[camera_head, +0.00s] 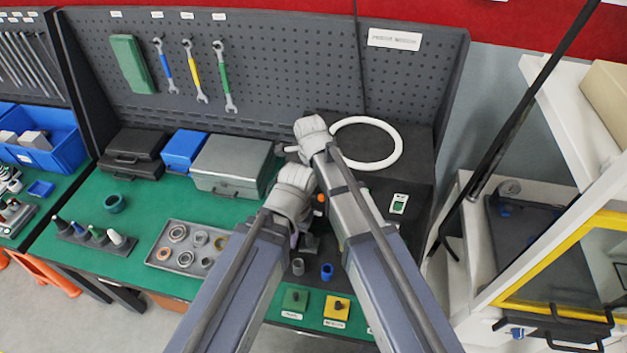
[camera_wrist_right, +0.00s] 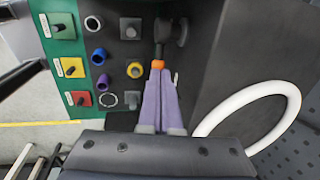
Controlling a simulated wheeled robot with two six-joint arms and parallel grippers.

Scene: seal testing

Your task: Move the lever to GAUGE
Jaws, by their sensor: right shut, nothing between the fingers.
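The lever (camera_wrist_right: 161,42) shows in the right wrist view as a dark bar with an orange tip, beside a round dark pivot. My right gripper (camera_wrist_right: 158,76) has its purple fingers together, with their tips at or very near the orange tip. I cannot tell whether they touch it. In the head view, a bit of orange (camera_head: 320,197) shows between my two wrists; the rest of the lever is mostly hidden by my arms. My left wrist (camera_head: 291,197) is close beside the right one, and its fingers are largely hidden. No GAUGE label is readable.
Green, yellow and red knob plates (camera_wrist_right: 71,67) line the bench front. Purple and blue rings lie near them. A white ring (camera_head: 399,144) lies on the dark box (camera_head: 420,170). A tray of rings (camera_head: 165,259) and a grey case (camera_head: 232,163) stand to the left.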

